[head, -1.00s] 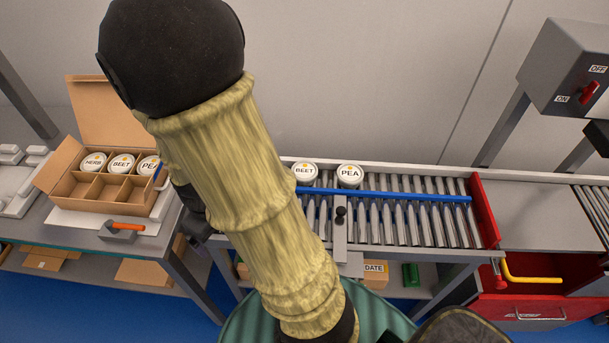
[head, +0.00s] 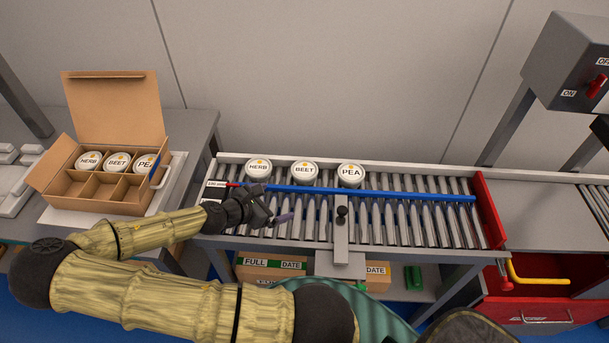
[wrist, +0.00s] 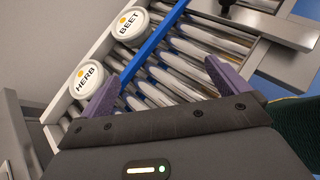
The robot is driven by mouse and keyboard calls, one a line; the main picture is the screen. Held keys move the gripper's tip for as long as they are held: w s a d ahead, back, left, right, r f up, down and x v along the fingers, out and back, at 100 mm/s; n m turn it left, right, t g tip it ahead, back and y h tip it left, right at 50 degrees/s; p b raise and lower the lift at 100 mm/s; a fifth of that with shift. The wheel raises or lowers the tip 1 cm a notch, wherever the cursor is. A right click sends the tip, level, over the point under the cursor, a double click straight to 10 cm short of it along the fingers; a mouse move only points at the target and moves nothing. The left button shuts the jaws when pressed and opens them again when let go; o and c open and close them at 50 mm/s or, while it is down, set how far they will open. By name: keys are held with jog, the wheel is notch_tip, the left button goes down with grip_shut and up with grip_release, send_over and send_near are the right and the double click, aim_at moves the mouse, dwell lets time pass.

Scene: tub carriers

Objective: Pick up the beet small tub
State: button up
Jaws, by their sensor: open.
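The beet small tub (head: 305,171) has a white lid reading BEET and stands on the roller conveyor behind the blue rail, between the herb tub (head: 258,169) and the pea tub (head: 351,174). In the wrist view the beet tub (wrist: 130,23) is at the top, beyond the fingers, and the herb tub (wrist: 86,79) is nearer the left finger. My gripper (head: 279,212) is over the rollers on the near side of the rail, left of the stop bracket. It also shows in the wrist view (wrist: 160,82), with its purple fingers apart and nothing between them.
The blue rail (head: 395,194) runs between my gripper and the tubs. A stop bracket (head: 341,235) with a black knob crosses the rollers. An open carton (head: 76,205) at left holds herb, beet and pea tubs in its back row; its front cells are empty. A red plate (head: 485,210) stands at right.

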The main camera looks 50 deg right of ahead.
jog(key=w+r+n+h, duration=0.1)
jog(key=w+d+r+n+t+h, duration=0.1)
jog(key=shift+w+r+n, duration=0.2)
jog(key=shift+w+n, duration=0.1)
jog(key=shift+n, duration=0.1)
jog(key=shift+d, duration=0.1)
jog(key=p, duration=0.2)
send_near(303, 170)
jog(key=d, duration=0.2)
jog(key=d+f, duration=0.1)
jog(key=shift+s+d+f, duration=0.1)
jog(key=shift+s+d, duration=0.25)
jog(key=shift+s, duration=0.05)
jog(key=shift+w+d+f, duration=0.1)
jog(key=shift+d+f, duration=0.1)
jog(key=shift+d, duration=0.05)
jog(key=x, duration=0.2)
jog(key=w+p+x, duration=0.1)
jog(key=x, duration=0.1)
jog(key=shift+d+f, duration=0.15)
jog(key=shift+d, duration=0.05)
jog(key=shift+d+f, duration=0.15)
jog(key=shift+d, duration=0.05)
jog(key=shift+s+d, duration=0.15)
jog(key=shift+d, duration=0.05)
